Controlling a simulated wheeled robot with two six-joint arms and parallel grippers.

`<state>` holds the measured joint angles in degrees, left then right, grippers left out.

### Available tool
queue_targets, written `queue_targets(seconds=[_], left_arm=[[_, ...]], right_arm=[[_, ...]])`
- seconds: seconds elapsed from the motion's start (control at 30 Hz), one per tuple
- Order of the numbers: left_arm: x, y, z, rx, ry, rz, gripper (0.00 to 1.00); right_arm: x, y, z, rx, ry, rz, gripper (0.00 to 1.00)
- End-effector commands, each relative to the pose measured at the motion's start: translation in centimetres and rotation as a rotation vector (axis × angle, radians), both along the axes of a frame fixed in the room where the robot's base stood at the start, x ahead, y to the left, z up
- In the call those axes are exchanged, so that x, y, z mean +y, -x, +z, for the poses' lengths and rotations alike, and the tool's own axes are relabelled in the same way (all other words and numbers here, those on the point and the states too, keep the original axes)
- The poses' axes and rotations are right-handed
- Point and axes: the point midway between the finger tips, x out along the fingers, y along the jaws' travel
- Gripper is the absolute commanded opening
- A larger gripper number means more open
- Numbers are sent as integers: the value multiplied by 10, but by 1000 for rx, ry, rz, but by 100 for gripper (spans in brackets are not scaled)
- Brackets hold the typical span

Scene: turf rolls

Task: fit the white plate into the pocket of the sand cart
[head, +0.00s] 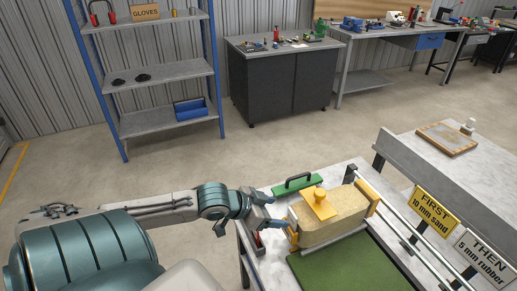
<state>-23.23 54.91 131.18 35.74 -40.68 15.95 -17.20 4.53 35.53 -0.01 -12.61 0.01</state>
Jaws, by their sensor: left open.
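The sand cart (338,212), as it appears, is a long box with a sand-coloured body, a yellow knob on top and yellow end pieces. It stands on the bench at the lower right. My left gripper (269,211) is open, just left of the cart's near yellow end. I cannot tell whether a finger touches it. No white plate can be clearly made out, and I cannot tell where the pocket is. My right gripper is out of view.
Green turf (345,268) lies in front of the cart. A green tool with a black handle (297,184) lies behind it. Metal rods and two signs, a yellow one (436,209) and a white one (486,258), are at right. A framed board (447,139) lies on the grey ledge.

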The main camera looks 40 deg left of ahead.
Motion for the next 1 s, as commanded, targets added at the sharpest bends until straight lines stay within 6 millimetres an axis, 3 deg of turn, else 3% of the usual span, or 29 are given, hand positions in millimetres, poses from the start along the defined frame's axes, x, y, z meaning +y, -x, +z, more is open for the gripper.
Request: queue_targets(seconds=[0.3, 0.5, 1.0], left_arm=[[10, 27, 26, 5, -2, -1, 70], [16, 37, 33, 3, -1, 2, 70], [17, 41, 33, 1, 1, 0, 70]], right_arm=[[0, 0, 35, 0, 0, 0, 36], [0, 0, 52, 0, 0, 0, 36], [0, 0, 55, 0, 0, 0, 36]])
